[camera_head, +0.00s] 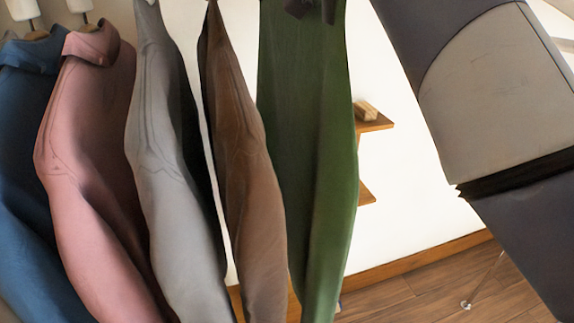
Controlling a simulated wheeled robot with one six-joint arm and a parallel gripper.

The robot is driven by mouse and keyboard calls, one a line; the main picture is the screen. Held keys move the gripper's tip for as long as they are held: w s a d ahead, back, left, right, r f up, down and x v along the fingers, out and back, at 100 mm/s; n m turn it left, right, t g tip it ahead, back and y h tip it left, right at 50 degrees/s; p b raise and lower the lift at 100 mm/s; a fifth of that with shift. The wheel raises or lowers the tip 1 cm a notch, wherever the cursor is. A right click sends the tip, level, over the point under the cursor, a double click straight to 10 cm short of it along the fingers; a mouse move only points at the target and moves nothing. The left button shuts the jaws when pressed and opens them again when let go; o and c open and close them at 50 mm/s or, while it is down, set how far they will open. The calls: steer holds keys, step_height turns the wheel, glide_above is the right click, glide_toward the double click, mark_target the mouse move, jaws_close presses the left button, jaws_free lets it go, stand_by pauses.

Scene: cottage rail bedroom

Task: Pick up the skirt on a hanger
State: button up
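A long green garment (305,130) hangs at the right end of a row of clothes and looks most like the skirt. Its upper end and any hanger are cut off by the top edge of the view. Small dark pieces (299,9) show at its top; I cannot tell whether they are hanger clips or part of my gripper. My gripper is not clearly seen. A large grey and dark link of my arm crosses the right side, apart from the green garment in the picture.
Left of it hang a brown garment (245,160), a grey one (170,170), a pink shirt (85,170) and a blue shirt (25,150), close together. A wooden shelf (376,122) on the white wall stands behind. Wooden floor (420,287) shows lower right.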

jaws_close()
stand_by(0.9)
